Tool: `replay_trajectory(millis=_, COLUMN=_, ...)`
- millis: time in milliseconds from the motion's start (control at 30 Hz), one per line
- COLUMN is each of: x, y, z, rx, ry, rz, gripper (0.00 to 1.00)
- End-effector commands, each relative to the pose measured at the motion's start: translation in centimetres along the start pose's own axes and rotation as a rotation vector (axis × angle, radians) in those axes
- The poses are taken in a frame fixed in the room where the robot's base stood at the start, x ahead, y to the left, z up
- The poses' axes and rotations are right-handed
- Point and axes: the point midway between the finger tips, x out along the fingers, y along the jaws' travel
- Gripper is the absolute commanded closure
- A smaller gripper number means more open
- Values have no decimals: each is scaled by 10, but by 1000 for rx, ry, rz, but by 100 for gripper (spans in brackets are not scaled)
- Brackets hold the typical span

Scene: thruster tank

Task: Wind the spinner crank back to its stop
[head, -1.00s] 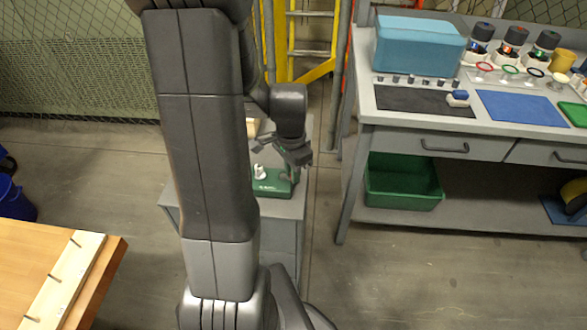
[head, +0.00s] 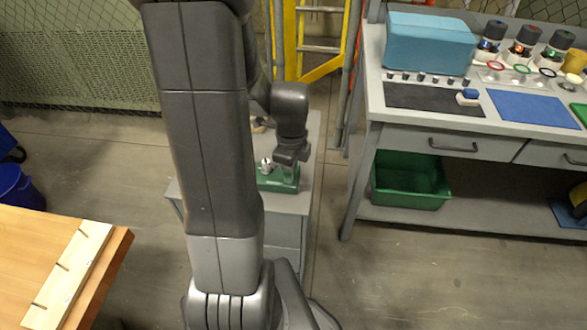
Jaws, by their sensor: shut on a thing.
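The spinner is a small device with a green base (head: 279,183), standing on a grey cabinet top (head: 295,203) beyond my arm in the head view. A small pale metal part (head: 265,164) shows above the left of its base. My gripper (head: 285,170) points down at the right of the spinner, low over the base. It is shut on the spinner's crank, but the fingers and crank are small and dark, and the grip itself is mostly hidden. The crank's angle and its stop cannot be made out. My arm covers what lies left of the spinner.
A grey workbench (head: 400,118) with a blue box (head: 430,42) and several small items stands at right. A green bin (head: 410,182) sits on its lower shelf. A wooden table (head: 98,270) is at lower left. Floor between cabinet and bench is clear.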

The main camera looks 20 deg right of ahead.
Motion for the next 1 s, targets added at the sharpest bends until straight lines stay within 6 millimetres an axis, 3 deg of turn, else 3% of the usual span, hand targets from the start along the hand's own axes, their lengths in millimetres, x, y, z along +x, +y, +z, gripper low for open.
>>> replay_trajectory(millis=400, x=-1, y=2, z=6, rx=214, ry=-9, rz=-2, gripper=100)
replay_trajectory(millis=1000, x=-1, y=2, z=8, rx=255, ry=-11, rz=-3, gripper=100)
